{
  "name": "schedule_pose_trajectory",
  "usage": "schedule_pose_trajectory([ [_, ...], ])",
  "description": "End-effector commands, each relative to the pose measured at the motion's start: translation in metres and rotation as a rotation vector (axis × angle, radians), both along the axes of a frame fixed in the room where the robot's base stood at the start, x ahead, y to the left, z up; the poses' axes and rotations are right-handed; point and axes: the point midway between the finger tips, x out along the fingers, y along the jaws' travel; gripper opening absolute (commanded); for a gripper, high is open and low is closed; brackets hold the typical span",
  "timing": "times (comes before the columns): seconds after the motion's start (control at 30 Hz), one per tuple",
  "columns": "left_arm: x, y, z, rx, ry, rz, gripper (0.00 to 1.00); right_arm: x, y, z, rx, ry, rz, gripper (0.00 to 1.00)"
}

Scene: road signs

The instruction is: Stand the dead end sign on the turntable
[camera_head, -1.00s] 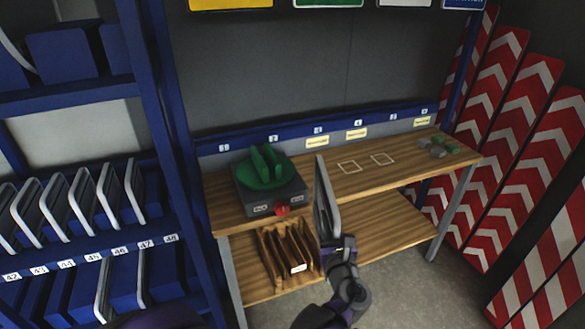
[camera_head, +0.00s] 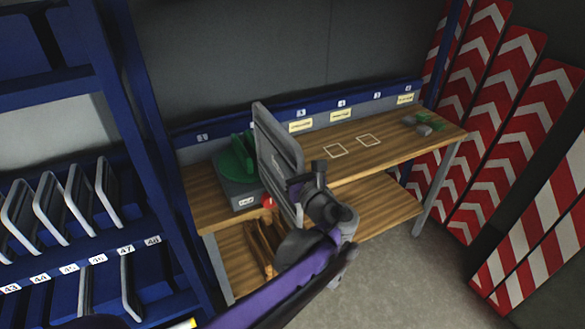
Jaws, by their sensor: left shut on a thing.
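My left gripper (camera_head: 296,184) is shut on a grey-backed sign (camera_head: 280,150), held upright with its back and edge towards me. Its printed face is hidden, so I cannot tell which sign it is. The turntable (camera_head: 232,160) is green with upright slot plates and sits on a grey box at the left of the wooden bench. The held sign is in front of it and to its right in the picture, covering part of it. I cannot tell whether they touch. My right gripper is not in view.
The wooden bench (camera_head: 400,148) has two white outlined squares and several small grey and green blocks (camera_head: 425,124) at its right. A brown slotted rack (camera_head: 262,243) stands on the lower shelf. A blue rack of signs (camera_head: 60,205) is at left, red-and-white chevron boards (camera_head: 500,110) at right.

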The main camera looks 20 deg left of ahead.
Motion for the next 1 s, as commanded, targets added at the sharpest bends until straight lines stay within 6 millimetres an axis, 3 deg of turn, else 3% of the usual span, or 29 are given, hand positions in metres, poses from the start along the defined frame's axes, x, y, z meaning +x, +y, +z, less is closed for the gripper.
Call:
schedule_pose_trajectory([
  [0.27,0.004,0.005,0.001,0.002,-0.001,0.001,0.00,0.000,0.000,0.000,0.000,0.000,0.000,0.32],
  [1.0,0.053,0.062,0.001,0.004,-0.001,0.000,0.00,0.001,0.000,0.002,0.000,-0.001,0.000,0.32],
])
